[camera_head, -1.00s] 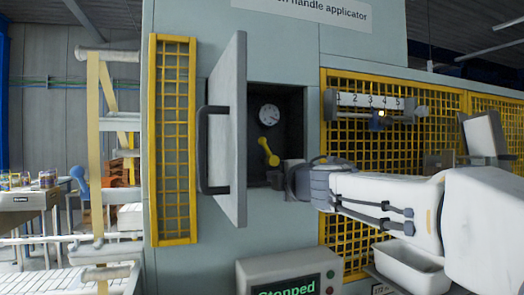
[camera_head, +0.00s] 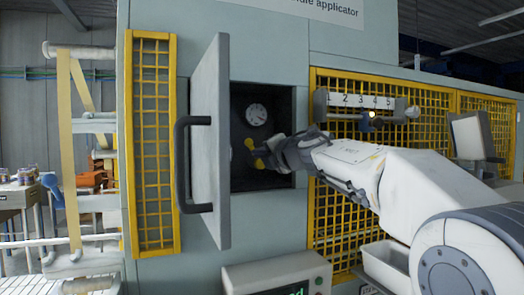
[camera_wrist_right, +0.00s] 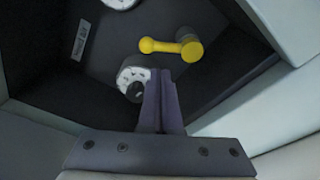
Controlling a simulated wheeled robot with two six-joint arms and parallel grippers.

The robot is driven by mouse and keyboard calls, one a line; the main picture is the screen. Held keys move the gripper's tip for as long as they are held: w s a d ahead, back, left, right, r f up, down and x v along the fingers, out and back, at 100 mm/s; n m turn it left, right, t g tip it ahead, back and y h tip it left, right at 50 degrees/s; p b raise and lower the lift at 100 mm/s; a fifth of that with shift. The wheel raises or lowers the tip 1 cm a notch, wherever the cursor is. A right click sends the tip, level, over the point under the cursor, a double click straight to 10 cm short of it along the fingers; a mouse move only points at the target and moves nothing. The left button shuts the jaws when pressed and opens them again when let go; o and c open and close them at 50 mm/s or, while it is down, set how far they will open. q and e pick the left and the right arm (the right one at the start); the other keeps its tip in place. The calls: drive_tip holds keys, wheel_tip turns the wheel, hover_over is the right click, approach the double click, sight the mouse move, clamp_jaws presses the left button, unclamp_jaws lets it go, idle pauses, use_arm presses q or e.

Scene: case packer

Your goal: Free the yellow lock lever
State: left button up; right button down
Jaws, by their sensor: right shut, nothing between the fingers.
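The yellow lock lever (camera_head: 254,152) is inside the open dark cabinet recess, below a white round gauge (camera_head: 256,114). My right gripper (camera_head: 268,153) reaches into the recess from the right, close beside the lever, and partly overlaps it in the head view. In the right wrist view the lever (camera_wrist_right: 170,46) lies across the picture, with a small round end at left and a thicker knob at right. The shut, empty fingers (camera_wrist_right: 160,75) point toward it, with a gap showing in the picture; contact cannot be told. My left gripper is out of view.
The grey cabinet door (camera_head: 211,140) with its dark handle (camera_head: 182,165) stands open on the left. A second white round fitting (camera_wrist_right: 133,80) sits beside the fingers in the wrist view. A small label (camera_wrist_right: 81,40) is on the recess wall. Yellow mesh guards (camera_head: 152,145) flank the cabinet.

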drive_tip(key=p+x, duration=0.2)
drive_tip(key=x, duration=0.4)
drive_tip(key=shift+w, duration=0.15)
